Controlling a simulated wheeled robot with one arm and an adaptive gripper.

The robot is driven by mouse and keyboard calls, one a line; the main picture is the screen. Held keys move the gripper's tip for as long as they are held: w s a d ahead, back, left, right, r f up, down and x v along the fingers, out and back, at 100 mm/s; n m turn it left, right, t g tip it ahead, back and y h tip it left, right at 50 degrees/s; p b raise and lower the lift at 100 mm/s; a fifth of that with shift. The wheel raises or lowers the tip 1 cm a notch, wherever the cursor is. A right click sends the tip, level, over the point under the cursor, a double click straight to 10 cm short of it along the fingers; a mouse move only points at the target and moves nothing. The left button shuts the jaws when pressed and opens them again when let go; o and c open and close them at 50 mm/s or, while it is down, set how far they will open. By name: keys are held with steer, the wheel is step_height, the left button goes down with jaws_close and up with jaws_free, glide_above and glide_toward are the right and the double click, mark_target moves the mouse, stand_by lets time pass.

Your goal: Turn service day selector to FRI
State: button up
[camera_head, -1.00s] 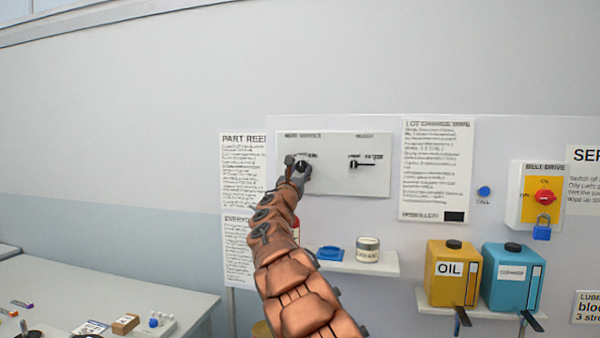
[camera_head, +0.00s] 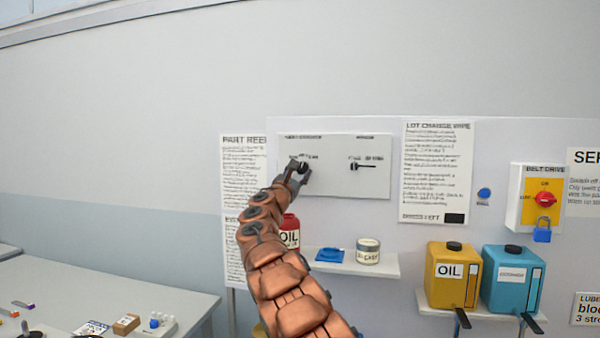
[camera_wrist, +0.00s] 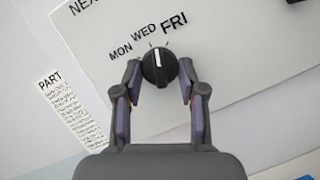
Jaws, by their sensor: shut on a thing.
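The service day selector (camera_wrist: 158,70) is a round black knob with a white pointer line, on a white panel (camera_head: 330,183). In the wrist view, MON, WED and FRI are printed around its upper side. The white line points up in that view, between the tick by WED and the tick by FRI. My gripper (camera_wrist: 159,82) is shut on the knob, one finger on each side. In the head view, my gripper (camera_head: 299,174) is at the left part of the panel and partly hides the knob.
A second black selector (camera_head: 356,166) is to the right on the same panel. Below are a shelf (camera_head: 385,268) with a grease tin (camera_head: 368,252), a blue item (camera_head: 330,255) and a red oil bottle (camera_head: 290,229). Posters flank the panel.

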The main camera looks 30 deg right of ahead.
steer(key=m+g+p, duration=0.1)
steer(key=m, duration=0.2)
steer(key=m+g+p, duration=0.1)
steer(key=m+g, duration=0.1)
steer(key=m, duration=0.2)
steer(key=shift+w+a+r, duration=0.2)
stand_by(0.4)
steer(key=o, duration=1.1)
steer(key=shift+o, duration=0.2)
